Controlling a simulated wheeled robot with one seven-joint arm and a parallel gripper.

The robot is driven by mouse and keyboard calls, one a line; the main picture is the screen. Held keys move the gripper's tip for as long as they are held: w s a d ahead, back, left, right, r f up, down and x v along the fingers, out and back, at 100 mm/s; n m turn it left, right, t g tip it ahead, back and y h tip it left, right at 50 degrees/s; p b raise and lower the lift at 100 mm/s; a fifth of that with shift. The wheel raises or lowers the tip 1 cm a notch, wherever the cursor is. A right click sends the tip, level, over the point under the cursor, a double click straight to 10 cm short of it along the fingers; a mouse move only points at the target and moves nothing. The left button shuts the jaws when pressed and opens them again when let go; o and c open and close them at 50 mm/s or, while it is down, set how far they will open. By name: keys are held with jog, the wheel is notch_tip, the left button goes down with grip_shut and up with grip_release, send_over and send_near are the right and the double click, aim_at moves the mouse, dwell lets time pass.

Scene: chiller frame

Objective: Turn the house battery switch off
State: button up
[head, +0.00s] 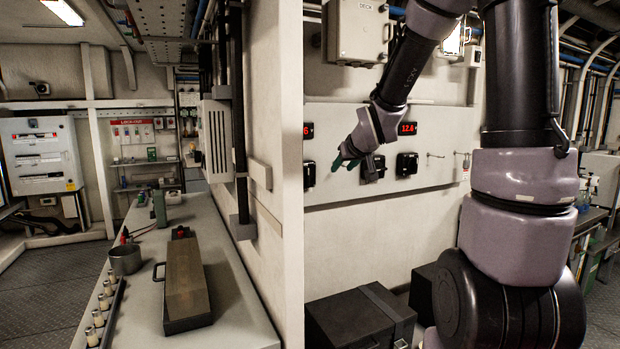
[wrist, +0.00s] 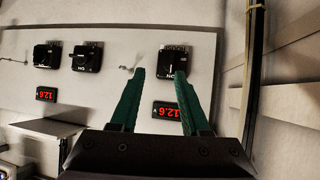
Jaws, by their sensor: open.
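My gripper (wrist: 159,74) is open and empty, with two green fingers pointing at the white panel. In the head view my gripper (head: 346,162) is in front of the panel, right of the leftmost switch. Three black switches are on the panel. The leftmost in the head view (head: 309,174) is partly cut by the wall edge; in the upside-down wrist view this switch (wrist: 173,64) is partly behind the right fingertip. The middle switch (head: 372,167) and right switch (head: 407,164) also show in the wrist view (wrist: 87,56) (wrist: 46,55).
A red 12.6 display (head: 407,128) and another display (head: 308,130) are above the switches. A small hook (head: 435,155) is at the panel's right. A wall edge (head: 291,180) stands left of the panel. A dark chest (head: 360,318) is on the floor below.

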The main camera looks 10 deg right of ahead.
aim_at(308, 175)
jog(key=w+a+f+t+y, duration=0.1)
jog(key=w+f+t, duration=0.1)
jog(key=w, duration=0.5)
jog(key=w+a+f+n+t+y, duration=0.1)
jog(key=w+a+f+t, duration=0.1)
jog(key=w, duration=0.6)
jog(key=w+a+f+t+y, duration=0.1)
jog(key=w+a+f+t, duration=0.1)
jog(key=w, duration=0.5)
jog(key=shift+w+a+f+n+y, duration=0.15)
jog(key=shift+w+f+n+y, duration=0.05)
jog(key=shift+f, duration=0.25)
jog(key=shift+w+a+f+n+y, duration=0.1)
jog(key=shift+w+f+n+y, duration=0.1)
jog(key=shift+f, duration=0.2)
jog(key=shift+s, duration=0.1)
grip_shut()
